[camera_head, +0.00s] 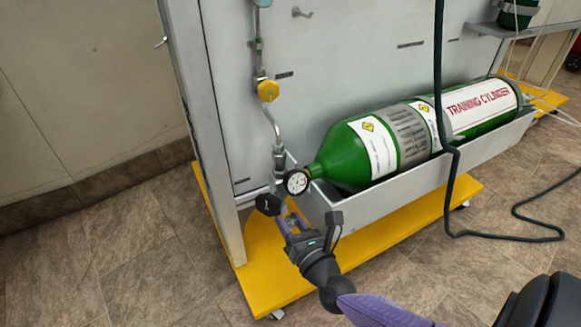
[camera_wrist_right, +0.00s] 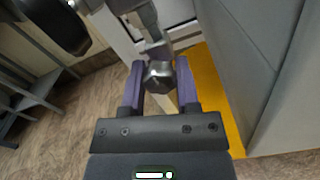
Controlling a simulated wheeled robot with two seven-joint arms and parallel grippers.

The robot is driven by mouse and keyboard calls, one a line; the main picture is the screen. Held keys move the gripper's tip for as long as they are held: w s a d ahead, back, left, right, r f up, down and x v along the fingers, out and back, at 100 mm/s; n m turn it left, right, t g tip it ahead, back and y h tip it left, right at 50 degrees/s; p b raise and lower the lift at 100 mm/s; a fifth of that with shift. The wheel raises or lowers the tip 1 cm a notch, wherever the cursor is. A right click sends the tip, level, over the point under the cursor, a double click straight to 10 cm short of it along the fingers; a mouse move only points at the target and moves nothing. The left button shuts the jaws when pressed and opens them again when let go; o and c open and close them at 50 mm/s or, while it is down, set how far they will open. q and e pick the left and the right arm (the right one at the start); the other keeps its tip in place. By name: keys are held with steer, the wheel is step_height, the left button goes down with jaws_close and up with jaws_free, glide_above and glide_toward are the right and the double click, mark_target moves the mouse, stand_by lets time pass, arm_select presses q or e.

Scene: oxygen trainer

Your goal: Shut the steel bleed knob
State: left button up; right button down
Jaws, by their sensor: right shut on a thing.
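The steel bleed knob (camera_wrist_right: 160,75) is a small faceted metal knob at the end of a steel fitting, seen in the right wrist view. My right gripper (camera_wrist_right: 160,85) has its two purple fingers on either side of the knob and is shut on it. In the head view my right gripper (camera_head: 290,224) reaches up from the lower right to the fitting below the pressure gauge (camera_head: 297,182). The knob is mostly hidden by the fingers there. My left gripper is not in view.
A black handwheel (camera_head: 268,204) sits just left of my right fingers. A green training cylinder (camera_head: 345,160) lies in a grey trough (camera_head: 400,185) on a yellow base (camera_head: 400,228). A yellow valve (camera_head: 268,90) is on the pipe above. A black hose (camera_head: 440,110) hangs at the right.

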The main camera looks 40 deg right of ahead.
steer(key=shift+f, duration=0.1)
steer(key=shift+c, duration=1.7)
jaws_free()
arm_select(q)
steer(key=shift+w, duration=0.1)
arm_select(e)
steer(key=shift+s, duration=0.1)
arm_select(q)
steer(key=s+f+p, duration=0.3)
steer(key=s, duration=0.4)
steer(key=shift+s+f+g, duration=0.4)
arm_select(e)
steer(key=v, duration=0.9)
steer(key=shift+s+a, duration=0.2)
steer(key=shift+s, duration=0.15)
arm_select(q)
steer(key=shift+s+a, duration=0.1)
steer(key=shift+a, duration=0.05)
